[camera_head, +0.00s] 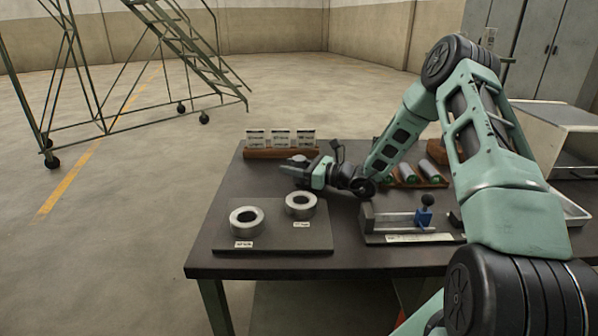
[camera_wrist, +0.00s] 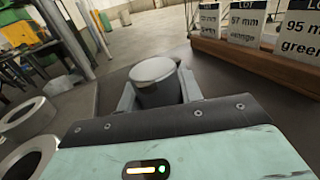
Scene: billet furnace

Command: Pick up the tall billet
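In the wrist view, a round billet (camera_wrist: 154,84) with a light grey top and dark side stands between the two fingers of my gripper (camera_wrist: 160,98). The fingers flank it closely, but whether they press on it cannot be told. Its lower part is hidden by the gripper body. In the head view, my gripper (camera_head: 297,164) is low over the dark table, in front of the lot cards, pointing left. The billet cannot be made out clearly there.
Lot cards stand in a wooden holder (camera_head: 268,153) at the table's back. Two metal rings (camera_head: 246,221) (camera_head: 300,204) sit on a dark plate in front.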

